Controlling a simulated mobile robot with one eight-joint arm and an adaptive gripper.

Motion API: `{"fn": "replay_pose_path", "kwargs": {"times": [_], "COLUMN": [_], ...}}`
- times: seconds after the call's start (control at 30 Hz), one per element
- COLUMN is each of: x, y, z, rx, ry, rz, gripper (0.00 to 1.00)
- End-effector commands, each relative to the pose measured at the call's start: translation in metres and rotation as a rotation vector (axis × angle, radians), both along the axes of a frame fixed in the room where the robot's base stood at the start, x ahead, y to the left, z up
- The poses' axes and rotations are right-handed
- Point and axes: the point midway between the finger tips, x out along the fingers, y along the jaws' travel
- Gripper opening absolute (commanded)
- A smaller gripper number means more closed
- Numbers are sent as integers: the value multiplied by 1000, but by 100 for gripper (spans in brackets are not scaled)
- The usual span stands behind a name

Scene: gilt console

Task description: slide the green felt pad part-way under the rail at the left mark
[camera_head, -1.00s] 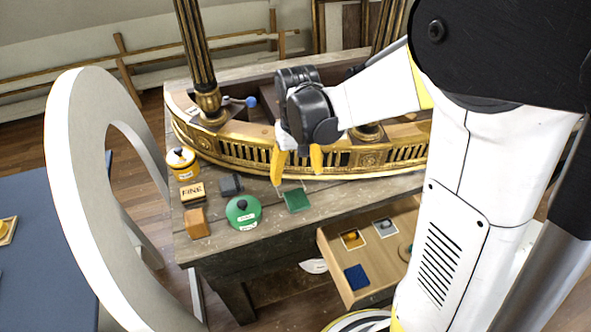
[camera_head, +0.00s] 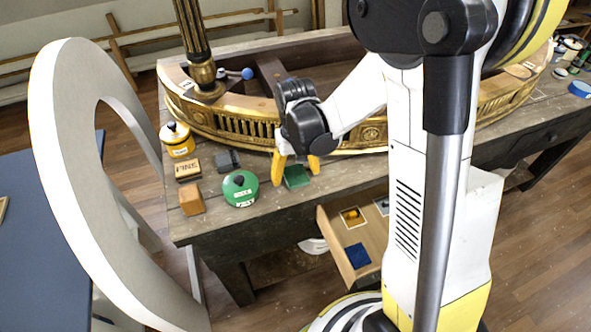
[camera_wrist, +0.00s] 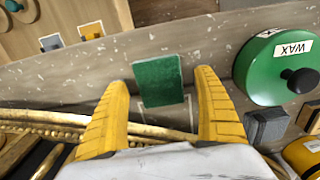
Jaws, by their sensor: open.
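The green felt pad (camera_head: 297,180) lies flat on the bench top in front of the gilt rail (camera_head: 352,142). My open gripper (camera_head: 296,177) is over it, with one yellow finger on each side. In the wrist view the pad (camera_wrist: 157,72) sits between the two spread fingers (camera_wrist: 161,79), with small gaps at both sides. A thin white outline (camera_wrist: 166,118) shows on the bench between the pad and the rail (camera_wrist: 165,133) in that view. The pad looks clear of the rail. Whether the fingertips touch the bench is not clear.
A green wax tin (camera_head: 240,188) stands left of the pad. Grey blocks (camera_head: 228,161), a FINE block (camera_head: 188,168), an orange-brown block (camera_head: 192,200) and a yellow jar (camera_head: 177,140) stand further left. An open drawer (camera_head: 333,232) juts out below the bench front.

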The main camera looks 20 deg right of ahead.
Motion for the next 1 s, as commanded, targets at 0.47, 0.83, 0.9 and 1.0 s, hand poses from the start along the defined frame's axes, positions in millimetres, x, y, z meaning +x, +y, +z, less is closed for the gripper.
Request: {"fn": "replay_pose_path", "kwargs": {"times": [0.47,0.83,0.9,1.0], "x": [0,4,7,12], "y": [0,0,0,0], "z": [0,0,0,0], "rx": [0,0,0,0], "ry": [0,0,0,0], "rz": [0,0,0,0], "gripper": [24,24,24,24]}}
